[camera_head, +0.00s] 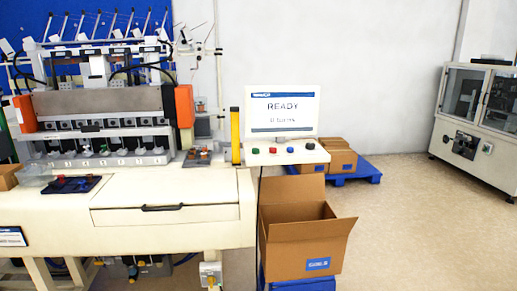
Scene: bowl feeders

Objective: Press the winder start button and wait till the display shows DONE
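The winder (100,115) stands at the left on a cream bench, with orange end blocks and a row of several spindles. Its display (282,107) is at the middle of the view and reads READY, with a smaller line below that looks like "0 turns". Under the display is a cream button panel (284,157) with several small buttons. The button labels are too small to read. Neither of my grippers shows in this view.
An open cardboard box (293,245) stands on a blue support below the panel. More boxes sit on a blue pallet (365,172) behind. A yellow post (235,135) stands left of the display. A grey cabinet machine (480,115) is at the right. The floor at right is clear.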

